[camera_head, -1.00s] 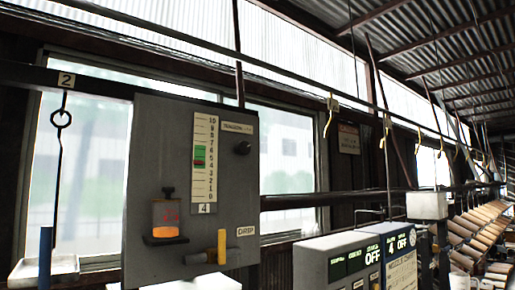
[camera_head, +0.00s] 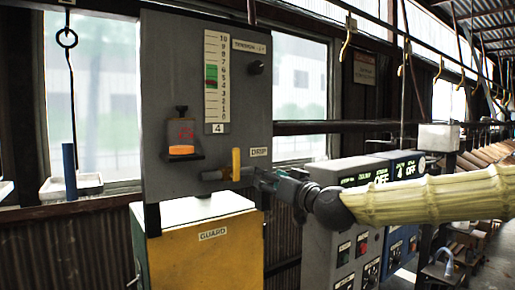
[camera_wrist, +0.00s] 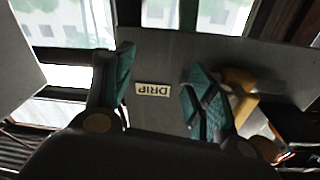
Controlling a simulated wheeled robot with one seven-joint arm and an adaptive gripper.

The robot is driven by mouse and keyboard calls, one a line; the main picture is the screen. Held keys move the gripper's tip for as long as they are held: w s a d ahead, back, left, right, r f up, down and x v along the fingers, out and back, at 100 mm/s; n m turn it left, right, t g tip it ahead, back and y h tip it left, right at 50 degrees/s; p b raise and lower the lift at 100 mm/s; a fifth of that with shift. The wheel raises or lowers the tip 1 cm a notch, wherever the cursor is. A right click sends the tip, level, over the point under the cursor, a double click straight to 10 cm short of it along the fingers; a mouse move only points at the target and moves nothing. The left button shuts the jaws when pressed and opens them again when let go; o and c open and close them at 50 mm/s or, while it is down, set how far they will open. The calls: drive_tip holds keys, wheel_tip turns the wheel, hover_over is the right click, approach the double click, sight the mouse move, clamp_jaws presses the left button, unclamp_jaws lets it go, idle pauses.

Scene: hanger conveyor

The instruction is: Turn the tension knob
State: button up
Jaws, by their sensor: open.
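The tension knob (camera_head: 256,67) is a small black round knob on the upper right of the grey panel (camera_head: 166,90), under the TENSION label (camera_head: 249,46). Left of it is a numbered scale (camera_head: 217,95) with a green band and a red mark. My gripper (camera_head: 260,178) is well below the knob, by the DRIP label (camera_head: 258,152) and right of the yellow handle (camera_head: 236,163). In the wrist view my gripper (camera_wrist: 158,78) is open and empty, with the DRIP label (camera_wrist: 153,89) showing between its fingers. The knob is not recognisable in the wrist view.
The yellow handle (camera_wrist: 240,100) shows behind the right finger in the wrist view. An orange-windowed unit (camera_head: 182,148) is on the panel's left. A yellow GUARD box (camera_head: 205,255) stands below. Control boxes (camera_head: 345,180) stand right, behind my arm. Hooks (camera_head: 347,40) hang at the upper right.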

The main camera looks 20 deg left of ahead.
sight(259, 66)
drive_tip(key=s+d+r+n+t+y, duration=0.1)
drive_tip(key=s+d+r+y, duration=0.15)
drive_tip(key=r, duration=1.05)
drive_tip(key=s+d+r+n+t+y, duration=0.1)
drive_tip(key=s+r, duration=0.2)
drive_tip(key=r, duration=1)
drive_tip(key=p+x, duration=0.1)
drive_tip(key=x, duration=0.2)
drive_tip(key=p+x, duration=0.2)
drive_tip(key=x, duration=0.2)
drive_tip(key=p+x, duration=0.1)
drive_tip(key=x, duration=0.2)
drive_tip(key=shift+w+a+f+p, duration=0.15)
drive_tip(key=shift+w+a+p, duration=0.1)
drive_tip(key=shift+w+p, duration=0.15)
drive_tip(key=c, duration=1)
